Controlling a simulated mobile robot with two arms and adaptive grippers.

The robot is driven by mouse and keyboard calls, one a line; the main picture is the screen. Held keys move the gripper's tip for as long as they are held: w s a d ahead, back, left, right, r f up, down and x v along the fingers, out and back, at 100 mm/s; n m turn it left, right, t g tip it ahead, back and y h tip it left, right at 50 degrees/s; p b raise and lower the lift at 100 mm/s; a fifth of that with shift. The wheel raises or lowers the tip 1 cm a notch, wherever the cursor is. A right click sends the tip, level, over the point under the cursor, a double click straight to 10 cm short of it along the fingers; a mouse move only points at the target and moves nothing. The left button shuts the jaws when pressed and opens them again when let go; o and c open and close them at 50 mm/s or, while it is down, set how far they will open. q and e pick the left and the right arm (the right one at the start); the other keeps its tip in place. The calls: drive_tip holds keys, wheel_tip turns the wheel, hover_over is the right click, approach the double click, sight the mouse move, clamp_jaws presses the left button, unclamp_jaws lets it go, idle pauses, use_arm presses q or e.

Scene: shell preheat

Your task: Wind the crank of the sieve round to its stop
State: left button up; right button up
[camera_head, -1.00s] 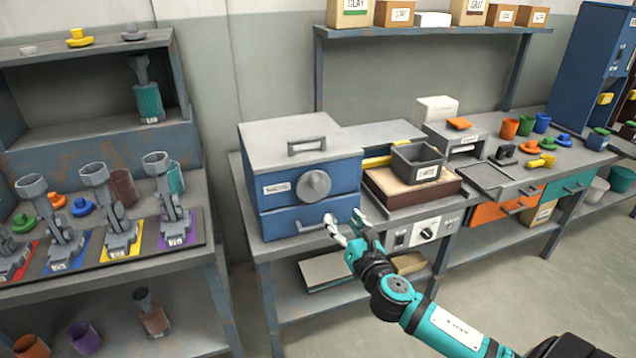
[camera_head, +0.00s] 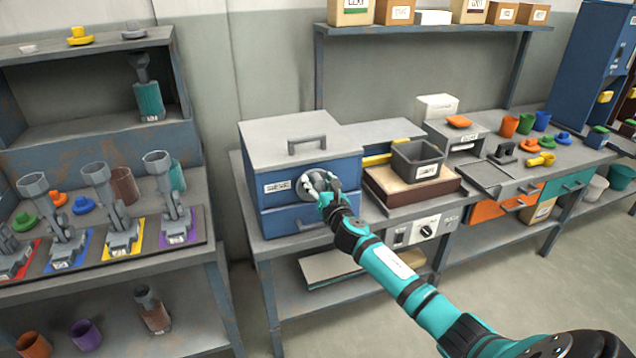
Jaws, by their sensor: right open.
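The sieve appears to be the blue cabinet (camera_head: 345,172) with a grey top and a top handle, standing on the workbench. Its round grey crank disc (camera_head: 304,188) is on the front face, partly hidden behind my gripper. My right gripper (camera_head: 320,184) is open, with its fingertips at the right part of the disc. I cannot tell whether the fingers touch it. My left gripper is not in view.
A grey bin (camera_head: 418,163) sits on a brown-edged tray right of the cabinet. A control panel with a dial (camera_head: 427,230) is on the bench front. A rack with several stands (camera_head: 110,215) is at left. The floor (camera_head: 510,275) is clear at right.

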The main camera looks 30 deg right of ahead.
drive_tip(key=shift+w, duration=0.1)
drive_tip(key=shift+c, duration=0.2)
clamp_jaws()
